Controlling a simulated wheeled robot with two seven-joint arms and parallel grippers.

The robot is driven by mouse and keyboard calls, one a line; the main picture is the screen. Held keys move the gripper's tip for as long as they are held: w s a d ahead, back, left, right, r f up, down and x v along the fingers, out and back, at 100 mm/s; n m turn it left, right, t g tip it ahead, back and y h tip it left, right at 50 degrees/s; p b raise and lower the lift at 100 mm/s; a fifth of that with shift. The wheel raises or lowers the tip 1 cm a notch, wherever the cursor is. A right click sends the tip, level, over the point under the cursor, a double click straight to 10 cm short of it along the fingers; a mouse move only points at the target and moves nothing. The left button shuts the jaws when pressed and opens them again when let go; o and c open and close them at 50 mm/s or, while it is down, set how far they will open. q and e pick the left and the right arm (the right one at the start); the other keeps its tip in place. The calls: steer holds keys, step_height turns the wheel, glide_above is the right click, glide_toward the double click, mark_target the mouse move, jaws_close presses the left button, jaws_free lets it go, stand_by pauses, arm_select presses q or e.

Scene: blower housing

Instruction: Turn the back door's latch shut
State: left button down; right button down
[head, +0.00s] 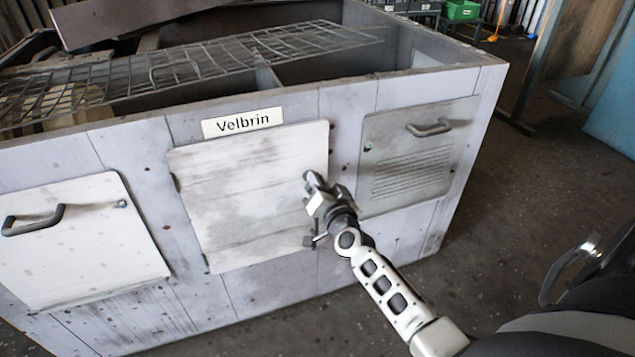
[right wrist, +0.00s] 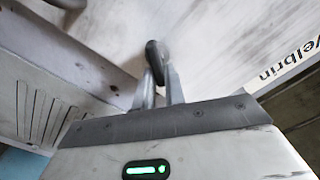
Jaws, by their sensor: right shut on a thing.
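The pale blower housing has a middle door (head: 250,195) under a "Velbrin" label. This door sits flat against the housing front, with hinges on its left edge. My right gripper (head: 318,190) is at the door's right edge. In the right wrist view my gripper (right wrist: 157,82) is shut on a dark, rounded latch handle (right wrist: 154,52), which stands out from the door. The gripper hides most of the latch in the head view, so its exact angle is hard to tell. My left gripper is not in view.
A white door (head: 80,240) with a dark handle is at the left of the housing. A louvred grey door (head: 415,155) with a handle is close on the right. Wire mesh (head: 190,65) lies over the open top. Bare floor (head: 535,190) is free to the right.

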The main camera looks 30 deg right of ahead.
arm_select(q)
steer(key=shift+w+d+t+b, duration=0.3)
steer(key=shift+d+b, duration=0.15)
steer(key=shift+b, duration=0.6)
arm_select(e)
steer(key=shift+f+m, duration=0.25)
steer(key=shift+m, duration=1.5)
steer(key=shift+f+m, duration=0.3)
steer(key=shift+m, duration=1.4)
steer(key=shift+f+m, duration=0.25)
steer(key=shift+m, duration=1.5)
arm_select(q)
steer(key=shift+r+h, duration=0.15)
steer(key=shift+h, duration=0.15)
arm_select(e)
steer(key=c, duration=1.5)
jaws_free()
steer(key=shift+r, duration=0.1)
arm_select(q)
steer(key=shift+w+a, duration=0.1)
arm_select(e)
steer(key=shift+d, duration=0.1)
